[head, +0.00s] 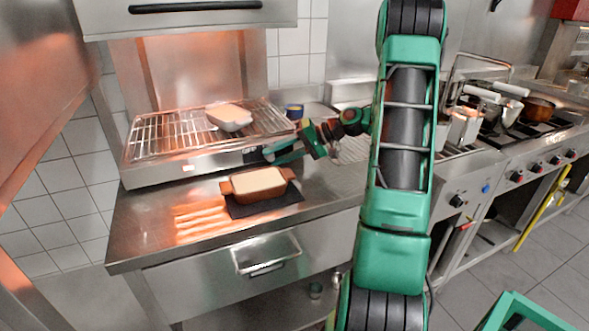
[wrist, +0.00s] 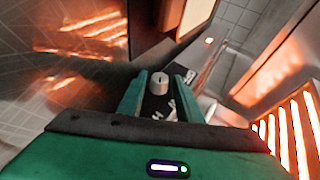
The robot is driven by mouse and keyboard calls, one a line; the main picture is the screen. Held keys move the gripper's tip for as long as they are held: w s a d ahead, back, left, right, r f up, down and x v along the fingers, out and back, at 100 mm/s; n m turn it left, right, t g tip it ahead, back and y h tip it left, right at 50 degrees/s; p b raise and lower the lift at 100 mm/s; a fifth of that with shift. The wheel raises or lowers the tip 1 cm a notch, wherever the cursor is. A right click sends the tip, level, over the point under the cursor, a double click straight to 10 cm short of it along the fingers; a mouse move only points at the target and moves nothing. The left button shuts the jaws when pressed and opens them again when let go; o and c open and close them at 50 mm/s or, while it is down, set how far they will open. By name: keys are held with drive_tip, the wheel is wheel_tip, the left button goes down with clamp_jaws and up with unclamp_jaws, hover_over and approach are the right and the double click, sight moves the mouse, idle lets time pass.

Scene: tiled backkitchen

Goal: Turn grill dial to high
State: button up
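The grill (head: 160,172), a steel unit with a wire rack and glowing heat above, stands on the steel counter at the left in the head view. Its dial (wrist: 158,82) is a pale round knob with a dark mark, on a black panel with white markings, in the wrist view. My gripper (head: 268,153) is at the right end of the grill's front in the head view. Its two green fingers are spread, one on each side of the dial in the wrist view. I cannot tell whether they touch it. In the head view the gripper hides the dial.
A brown baking dish (head: 258,185) sits on a dark mat (head: 283,200) just below my gripper. A white dish (head: 229,118) rests on the grill rack. A stove with pots, including a copper pan (head: 537,108), stands at the right. The counter's front left is clear.

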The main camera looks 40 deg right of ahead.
drive_tip(key=shift+f, duration=0.1)
drive_tip(key=h, duration=0.1)
drive_tip(key=g+h, duration=0.1)
drive_tip(key=h, duration=0.1)
drive_tip(key=r+n+h, duration=0.1)
drive_tip(key=shift+a+g, duration=0.35)
drive_tip(key=shift+g, duration=0.05)
drive_tip(key=h, duration=0.2)
drive_tip(key=n+g+h, duration=0.1)
drive_tip(key=shift+w+a+r+h, duration=0.1)
drive_tip(key=shift+w+a+h, duration=0.1)
drive_tip(key=shift+a+h, duration=0.2)
drive_tip(key=shift+a+n+g+h, duration=0.15)
drive_tip(key=shift+g+h, duration=0.15)
drive_tip(key=shift+h, duration=0.3)
drive_tip(key=shift+a+n+g+h, duration=0.15)
drive_tip(key=shift+g+h, duration=0.15)
drive_tip(key=shift+h, duration=0.3)
drive_tip(key=d+v, duration=0.1)
drive_tip(key=v, duration=1)
drive_tip(key=s+a+f+m+g, duration=0.1)
drive_tip(key=s+a+f+g, duration=0.1)
drive_tip(key=s, duration=1.1)
drive_tip(key=s+a+f+m+g, duration=0.1)
drive_tip(key=s+f, duration=0.3)
drive_tip(key=s, duration=1)
drive_tip(key=shift+s+a+f+m+g+y, duration=0.25)
drive_tip(key=shift+a+f+m+g+y, duration=0.1)
drive_tip(key=shift+a+m+g, duration=0.1)
